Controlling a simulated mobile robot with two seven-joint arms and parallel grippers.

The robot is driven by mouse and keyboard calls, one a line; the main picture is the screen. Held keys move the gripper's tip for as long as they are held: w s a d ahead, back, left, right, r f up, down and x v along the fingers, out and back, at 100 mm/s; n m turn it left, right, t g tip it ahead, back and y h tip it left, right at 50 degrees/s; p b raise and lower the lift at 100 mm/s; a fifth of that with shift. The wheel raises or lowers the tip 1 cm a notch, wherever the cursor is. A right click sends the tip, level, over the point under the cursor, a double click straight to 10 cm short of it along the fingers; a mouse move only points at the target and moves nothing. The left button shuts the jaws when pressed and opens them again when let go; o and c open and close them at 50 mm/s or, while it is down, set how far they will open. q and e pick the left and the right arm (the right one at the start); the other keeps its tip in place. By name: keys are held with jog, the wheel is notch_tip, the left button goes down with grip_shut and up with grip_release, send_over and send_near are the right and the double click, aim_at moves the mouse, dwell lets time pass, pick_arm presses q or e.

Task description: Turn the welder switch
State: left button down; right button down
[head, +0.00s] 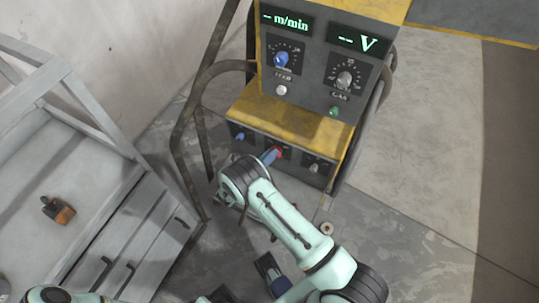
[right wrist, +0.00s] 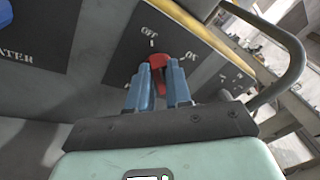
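The welder (head: 300,100) stands at the upper middle of the head view. Its red switch (head: 277,150) is on the lower front panel, mostly behind my right gripper (head: 269,156). In the right wrist view, the two blue fingers of my right gripper (right wrist: 160,78) sit on either side of the red switch (right wrist: 158,61) and appear closed on it. OFF is printed above the switch and ON to its right. The switch sits below the OFF mark; its exact angle is partly hidden by the fingers.
A blue knob (head: 239,136) and a grey knob (head: 314,167) flank the switch. Bent metal bars (head: 187,135) run along the welder's left side. A grey cabinet (head: 110,195) with a small orange-brown object (head: 58,210) stands left. Floor at right is clear.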

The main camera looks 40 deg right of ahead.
jog(key=shift+m, duration=0.3)
jog(key=shift+s+d+r+m+t+y+b, duration=0.15)
jog(key=shift+s+m+t+y+b, duration=0.45)
jog(key=shift+m, duration=1.75)
jog(key=shift+w+d+r+m+t+y+b, duration=0.15)
jog(key=shift+m+t+y, duration=0.5)
jog(key=shift+m, duration=1.75)
jog(key=shift+s+d+m+t+y+b, duration=0.1)
jog(key=shift+s+m+t+y+b, duration=0.25)
jog(key=shift+m+y, duration=1.3)
jog(key=shift+m+h, duration=0.6)
jog(key=shift+m, duration=0.2)
jog(key=c, duration=1.1)
grip_release()
jog(key=shift+o, duration=0.2)
jog(key=shift+s+a, duration=0.1)
